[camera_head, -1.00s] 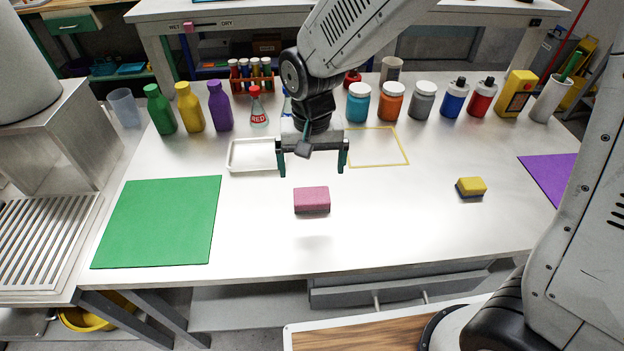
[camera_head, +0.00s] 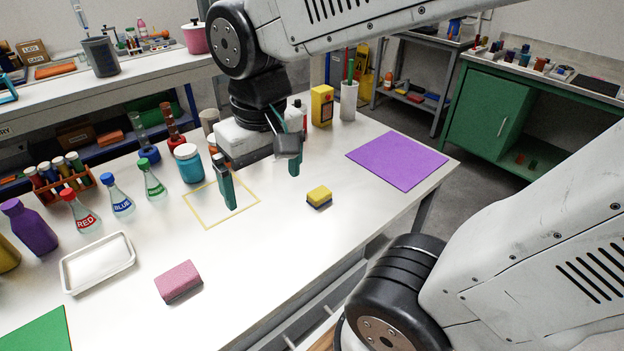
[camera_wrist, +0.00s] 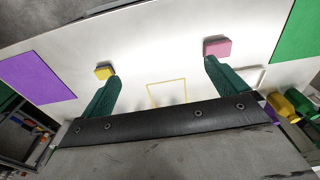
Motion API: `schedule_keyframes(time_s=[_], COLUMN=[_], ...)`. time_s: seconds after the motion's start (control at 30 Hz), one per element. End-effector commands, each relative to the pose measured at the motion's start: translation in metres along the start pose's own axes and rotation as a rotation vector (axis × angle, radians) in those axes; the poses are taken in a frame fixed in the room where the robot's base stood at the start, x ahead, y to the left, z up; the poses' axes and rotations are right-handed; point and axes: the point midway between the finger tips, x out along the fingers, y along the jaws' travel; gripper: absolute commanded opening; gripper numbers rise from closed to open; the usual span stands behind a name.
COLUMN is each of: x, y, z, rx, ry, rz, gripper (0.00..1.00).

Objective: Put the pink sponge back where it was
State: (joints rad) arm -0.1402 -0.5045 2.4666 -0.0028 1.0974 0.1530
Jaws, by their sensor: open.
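The pink sponge (camera_head: 178,281) lies flat on the white table in front of the white tray (camera_head: 97,263). It also shows in the wrist view (camera_wrist: 217,48), past the tip of one finger. My gripper (camera_head: 262,188) is open and empty, with its green fingers pointing down above the table, near the yellow outlined square (camera_head: 222,203). The gripper is well apart from the pink sponge, to its right and farther back in the head view. The yellow square is empty where it shows, and part of it is behind a finger.
A yellow and blue sponge (camera_head: 319,196) lies right of the gripper, near the purple mat (camera_head: 397,160). Flasks, jars and bottles line the back of the table, including a turquoise jar (camera_head: 189,164). A green mat (camera_head: 40,333) is at the lower left. The table's front middle is clear.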

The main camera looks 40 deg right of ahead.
Motion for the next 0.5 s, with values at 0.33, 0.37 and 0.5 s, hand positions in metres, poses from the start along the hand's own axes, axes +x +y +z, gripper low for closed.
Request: schedule_keyframes(time_s=[0.33,0.37,0.5], x=[-0.019,-0.019,-0.019], y=[0.037,0.037,0.038], z=[0.068,0.069,0.070], rx=[-0.008,-0.009,-0.011], ry=[0.034,0.033,0.032], rz=[0.012,0.012,0.012], gripper=[0.98,0.98,0.98])
